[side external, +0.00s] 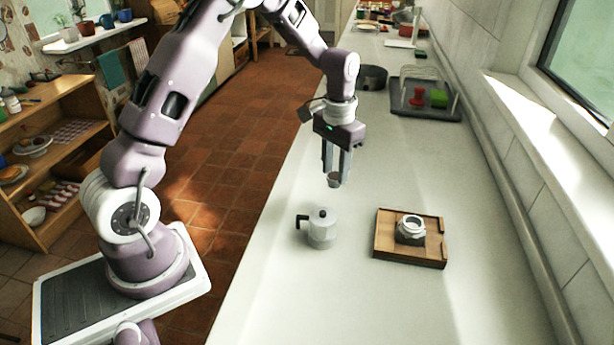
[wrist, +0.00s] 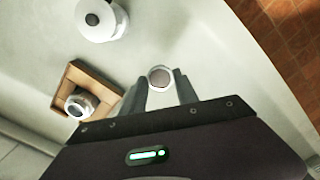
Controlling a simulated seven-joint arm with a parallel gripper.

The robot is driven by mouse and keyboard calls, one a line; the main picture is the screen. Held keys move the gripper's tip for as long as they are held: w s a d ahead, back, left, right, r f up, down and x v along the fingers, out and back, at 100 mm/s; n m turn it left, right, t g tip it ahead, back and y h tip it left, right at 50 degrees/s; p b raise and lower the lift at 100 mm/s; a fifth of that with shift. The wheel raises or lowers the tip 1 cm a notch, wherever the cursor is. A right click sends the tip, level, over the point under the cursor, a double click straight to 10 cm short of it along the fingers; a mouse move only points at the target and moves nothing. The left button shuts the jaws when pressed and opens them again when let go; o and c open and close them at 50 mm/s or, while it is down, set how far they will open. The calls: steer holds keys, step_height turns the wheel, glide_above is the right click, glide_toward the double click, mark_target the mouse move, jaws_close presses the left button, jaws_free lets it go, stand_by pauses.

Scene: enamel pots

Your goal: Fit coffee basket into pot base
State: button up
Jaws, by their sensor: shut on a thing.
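My gripper (side external: 335,181) is shut on the coffee basket (side external: 334,180), a small round metal cup, and holds it in the air above the counter. In the wrist view the basket (wrist: 160,77) sits between the fingertips, its round face visible. The pot base (side external: 410,229) is a squat metal vessel with an open round top, standing on a wooden tray (side external: 383,247) to the right of and nearer than my gripper. It also shows in the wrist view (wrist: 80,103), left of the fingers. The basket is apart from the base.
A pot top with black handle and knob (side external: 321,232) stands on the counter (side external: 290,290), left of the wooden tray. A dark rack (side external: 432,113) with red and green items and a dark pan (side external: 373,77) stand further back. The wall and window sill border the right side.

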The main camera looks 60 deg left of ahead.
steer(key=w+d+r+m, duration=0.2)
steer(key=w+d, duration=0.1)
steer(key=d, duration=0.7)
steer(key=w+d+r+m, duration=0.2)
steer(key=w+d+r, duration=0.1)
steer(key=d, duration=0.6)
steer(key=shift+w+f, duration=0.2)
steer(key=shift+f, duration=1.95)
steer(key=shift+f, duration=1.3)
steer(key=o, duration=1.3)
steer(key=shift+c, duration=0.2)
